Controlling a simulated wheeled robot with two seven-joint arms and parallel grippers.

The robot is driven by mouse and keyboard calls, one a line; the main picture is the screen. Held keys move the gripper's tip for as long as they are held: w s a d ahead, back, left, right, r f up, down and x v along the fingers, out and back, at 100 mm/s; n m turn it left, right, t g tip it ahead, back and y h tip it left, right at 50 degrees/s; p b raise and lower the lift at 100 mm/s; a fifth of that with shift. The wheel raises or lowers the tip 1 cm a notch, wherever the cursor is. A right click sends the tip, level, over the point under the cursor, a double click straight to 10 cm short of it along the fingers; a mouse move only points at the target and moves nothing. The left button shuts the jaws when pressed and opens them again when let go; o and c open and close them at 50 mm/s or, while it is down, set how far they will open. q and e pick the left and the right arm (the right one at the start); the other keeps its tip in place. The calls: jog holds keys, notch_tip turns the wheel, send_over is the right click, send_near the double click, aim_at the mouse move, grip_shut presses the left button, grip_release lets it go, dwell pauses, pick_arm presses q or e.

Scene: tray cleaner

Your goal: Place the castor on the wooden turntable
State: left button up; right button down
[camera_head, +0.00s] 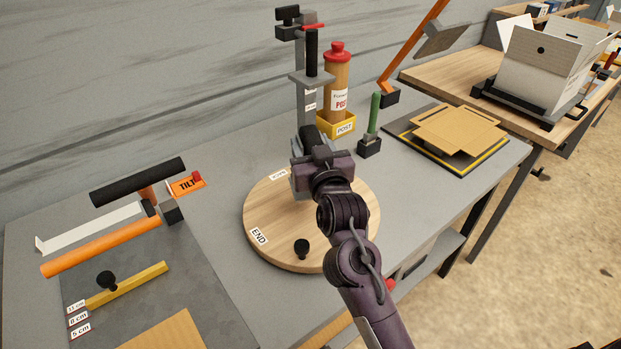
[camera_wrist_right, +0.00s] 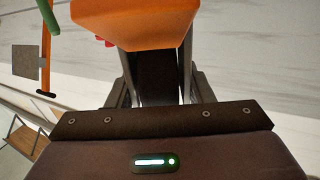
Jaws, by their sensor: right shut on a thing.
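The round wooden turntable (camera_head: 340,258) lies on the grey bench, with an END label and a black knob (camera_head: 302,248) on it. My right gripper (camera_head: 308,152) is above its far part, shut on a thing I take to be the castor. In the right wrist view, a dark part (camera_wrist_right: 158,75) of this castor sits between the fingers, with a large orange part (camera_wrist_right: 135,22) beyond. In the head view the gripper hides most of it; whether it touches the turntable cannot be told. My left gripper is not in view.
An orange and black fixture (camera_head: 100,248) is at left. The turntable's near left is mostly clear.

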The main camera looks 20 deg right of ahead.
jog(key=shift+s+f, duration=0.1)
jog(key=shift+f, duration=0.8)
jog(key=shift+f+p, duration=0.3)
jog(key=shift+f, duration=1.75)
jog(key=c, duration=0.7)
grip_release()
jog(key=shift+f, duration=0.2)
jog(key=s, duration=0.4)
jog(key=s+b, duration=0.1)
jog(key=s, duration=0.3)
jog(key=s+b, duration=0.1)
jog(key=s, duration=0.3)
jog(key=shift+a+r, duration=0.1)
jog(key=shift+a, duration=0.2)
